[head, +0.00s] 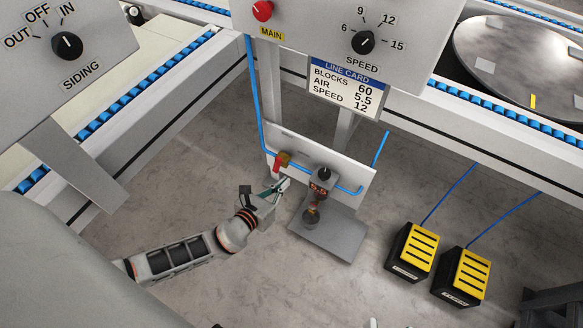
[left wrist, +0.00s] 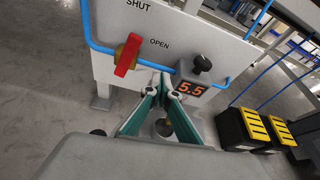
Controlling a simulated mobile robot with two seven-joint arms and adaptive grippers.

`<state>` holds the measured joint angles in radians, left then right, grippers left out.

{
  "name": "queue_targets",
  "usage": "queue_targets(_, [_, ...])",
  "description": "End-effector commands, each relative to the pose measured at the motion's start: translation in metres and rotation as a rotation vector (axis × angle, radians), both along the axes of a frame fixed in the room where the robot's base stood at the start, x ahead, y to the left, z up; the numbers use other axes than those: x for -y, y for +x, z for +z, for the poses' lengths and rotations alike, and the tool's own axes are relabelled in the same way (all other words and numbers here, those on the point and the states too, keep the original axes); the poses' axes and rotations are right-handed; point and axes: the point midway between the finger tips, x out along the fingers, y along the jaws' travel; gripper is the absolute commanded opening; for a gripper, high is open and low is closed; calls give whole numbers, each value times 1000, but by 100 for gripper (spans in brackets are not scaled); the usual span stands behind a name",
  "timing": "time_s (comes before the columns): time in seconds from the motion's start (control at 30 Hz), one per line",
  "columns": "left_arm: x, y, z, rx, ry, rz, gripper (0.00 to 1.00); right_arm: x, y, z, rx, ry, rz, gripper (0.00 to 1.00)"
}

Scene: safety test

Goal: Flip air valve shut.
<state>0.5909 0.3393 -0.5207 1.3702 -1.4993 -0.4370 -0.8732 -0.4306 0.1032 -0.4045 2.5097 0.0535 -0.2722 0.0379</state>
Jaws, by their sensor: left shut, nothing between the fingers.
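The air valve has a red handle (left wrist: 127,56) on a brass-coloured body, on a light panel with a blue air pipe. In the left wrist view the handle slants, its lower end toward the lower left. The label SHUT (left wrist: 138,3) is above it and OPEN (left wrist: 160,43) is to its right. The red handle (head: 278,164) also shows in the head view. My left gripper (head: 284,184) is just below and right of the handle, shut and empty, apart from it in the left wrist view (left wrist: 157,82). My right gripper is not in view.
A display reading 5.5 (left wrist: 190,89) and a black knob (left wrist: 202,63) are right of the fingers. A grey plate (head: 328,236) is below the panel. Two yellow-topped pedals (head: 415,250) stand on the floor at right. The SIDING knob (head: 67,45) is at upper left.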

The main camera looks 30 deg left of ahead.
Motion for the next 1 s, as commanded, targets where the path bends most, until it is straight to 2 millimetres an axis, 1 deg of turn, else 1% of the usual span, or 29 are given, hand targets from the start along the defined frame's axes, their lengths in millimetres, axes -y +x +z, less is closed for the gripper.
queue_targets(0.03, [-5,-9,4,3,3,-1,0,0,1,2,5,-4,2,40])
queue_targets(0.1, [-9,-22,4,3,1,-1,0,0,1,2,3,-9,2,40])
queue_targets(0.2, [-15,-38,5,3,1,-1,0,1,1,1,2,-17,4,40])
queue_targets(0.37, [-21,-55,6,3,1,-1,0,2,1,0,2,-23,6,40])
queue_targets(0.53, [-23,-60,7,4,-1,1,0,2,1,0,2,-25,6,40])
queue_targets(1.0, [-23,-60,7,4,-1,1,0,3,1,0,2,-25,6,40])
